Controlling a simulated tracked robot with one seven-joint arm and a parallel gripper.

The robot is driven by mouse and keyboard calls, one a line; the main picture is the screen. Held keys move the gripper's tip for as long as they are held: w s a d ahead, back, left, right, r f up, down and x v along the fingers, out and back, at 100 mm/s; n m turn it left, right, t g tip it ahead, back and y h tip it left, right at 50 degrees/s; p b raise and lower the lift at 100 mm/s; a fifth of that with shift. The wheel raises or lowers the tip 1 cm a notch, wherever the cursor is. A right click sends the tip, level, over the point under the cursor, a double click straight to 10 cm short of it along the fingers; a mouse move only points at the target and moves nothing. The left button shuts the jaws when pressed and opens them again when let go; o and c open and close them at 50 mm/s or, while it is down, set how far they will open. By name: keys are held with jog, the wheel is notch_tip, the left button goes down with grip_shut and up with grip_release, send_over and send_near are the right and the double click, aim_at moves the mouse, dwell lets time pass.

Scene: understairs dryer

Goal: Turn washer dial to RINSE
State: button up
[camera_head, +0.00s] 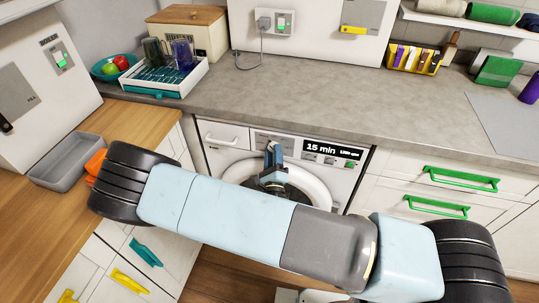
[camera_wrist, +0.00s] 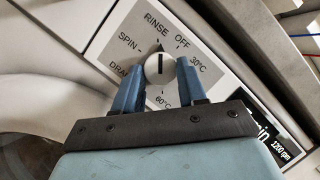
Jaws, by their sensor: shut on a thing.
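The white washer (camera_head: 228,133) stands under the counter, with a display reading 15 min. In the wrist view its round white dial (camera_wrist: 160,68) sits on a grey label panel marked RINSE, OFF, 30°C, 60°C, SPIN and a partly covered DRAIN. The dial's dark line points up in the picture, roughly toward the tick below RINSE. My gripper (camera_wrist: 158,72) is shut on the dial, with one blue finger on each side. In the head view my gripper (camera_head: 272,158) is in front of the washer's control panel, and the dial is hidden behind it.
The grey counter (camera_head: 330,95) overhangs the washer. White drawers with green handles (camera_head: 461,178) are on the right. A wooden counter with a grey tray (camera_head: 70,162) is on the left. The round washer door (camera_head: 318,187) lies just below the panel.

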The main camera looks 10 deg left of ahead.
jog(key=shift+s+f+n+g+y, duration=0.15)
jog(key=shift+n+g+y, duration=0.15)
jog(key=shift+n, duration=0.5)
jog(key=o, duration=1.1)
jog(key=shift+c, duration=0.2)
jog(key=v, duration=1.3)
jog(key=shift+s, duration=0.3)
jog(key=shift+w, duration=0.1)
